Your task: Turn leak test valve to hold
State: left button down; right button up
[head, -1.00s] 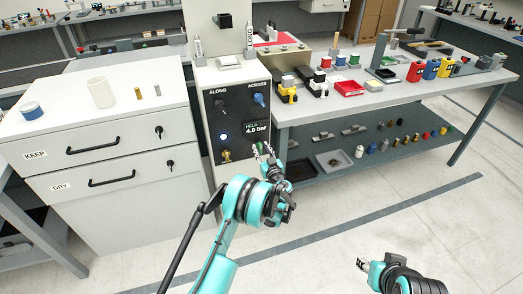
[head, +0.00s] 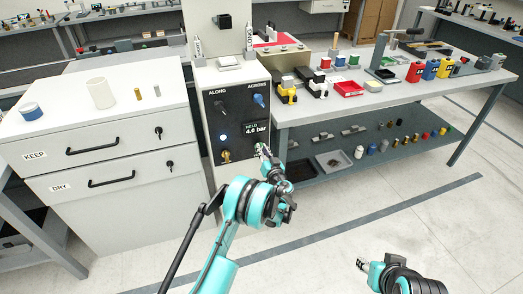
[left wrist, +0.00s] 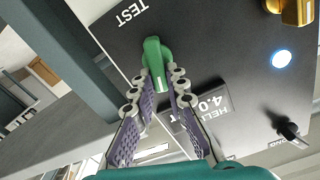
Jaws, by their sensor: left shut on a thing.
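The leak test valve's green handle (left wrist: 152,52) sits on the dark control panel (head: 238,105), beside the word TEST in the left wrist view. My left gripper (left wrist: 160,72) is shut on this handle, one finger on each side. In the head view my left gripper (head: 262,150) is at the panel's lower right and mostly hides the handle. A small display (head: 256,128) above it reads 4.0 bar; the word over the number is hard to read. My right gripper (head: 362,264) hangs over the floor, away from the panel; its jaw opening is too small to judge.
The panel also has a black ALONG knob (head: 219,106), a blue ACROSS knob (head: 259,100), a lit round light (head: 223,137) and a brass knob (head: 226,156). A drawer cabinet (head: 110,135) stands left. A workbench (head: 300,113) with several parts stands right. The floor in front is clear.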

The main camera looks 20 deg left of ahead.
pick_arm(q)
jog(key=shift+w+d+f+m, duration=0.15)
jog(key=shift+f+m, duration=0.1)
jog(key=shift+m, duration=2.2)
jog(key=shift+w+d+f+m, duration=0.1)
jog(key=shift+d+f+m, duration=0.1)
jog(key=shift+m, duration=2.2)
jog(key=shift+w+d+f+m, duration=0.15)
jog(key=shift+f+m, duration=0.1)
jog(key=shift+m, duration=2.2)
jog(key=shift+s, duration=0.1)
jog(key=c, duration=1.5)
grip_release()
jog(key=shift+c, duration=0.2)
